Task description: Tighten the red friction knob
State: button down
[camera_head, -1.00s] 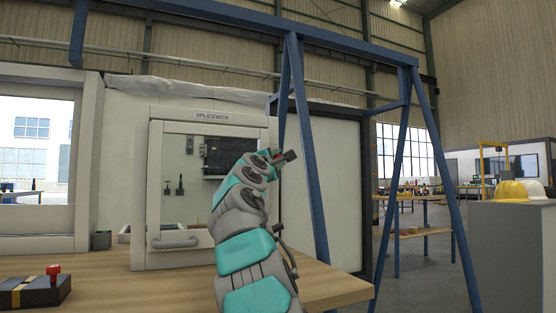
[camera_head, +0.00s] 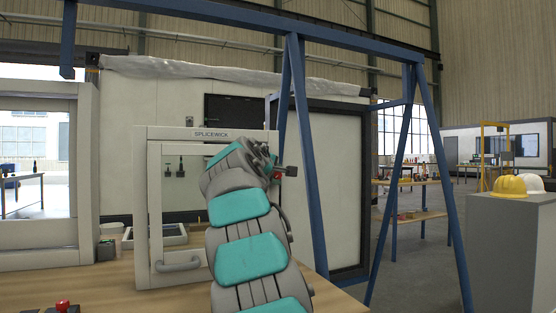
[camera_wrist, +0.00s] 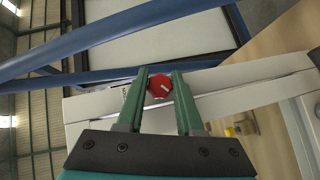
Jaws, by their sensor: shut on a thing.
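In the head view a small piece of the red knob (camera_head: 291,171) shows at the right edge of the pale SPLICEWICK frame (camera_head: 154,200). My arm covers most of the gripper there, so the contact is hidden.
A blue A-frame leg (camera_head: 306,160) stands close to the right of my gripper. The wooden bench (camera_head: 115,280) lies below, with a red button (camera_head: 62,305) at the lower left. The frame has a grey handle (camera_head: 178,263). Yellow and white helmets (camera_head: 508,186) sit far right.

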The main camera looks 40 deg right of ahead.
jog(key=shift+r+m+y+p, duration=0.1)
jog(key=shift+m+y+p, duration=0.55)
jog(key=shift+p, duration=0.25)
jog(key=shift+m+y+p, duration=0.25)
jog(key=shift+y+p, duration=0.1)
jog(key=shift+p, duration=0.05)
jog(key=shift+f+g, duration=0.25)
jog(key=shift+g, duration=0.05)
jog(key=shift+d, duration=0.1)
jog(key=c, duration=0.5)
grip_release()
jog(key=shift+c, duration=0.2)
jog(key=shift+r, duration=0.1)
jog(key=shift+s, duration=0.1)
jog(key=v, duration=0.7)
jog(key=shift+s+a+b, duration=0.2)
jog(key=shift+a+b, duration=0.1)
jog(key=shift+b, duration=0.1)
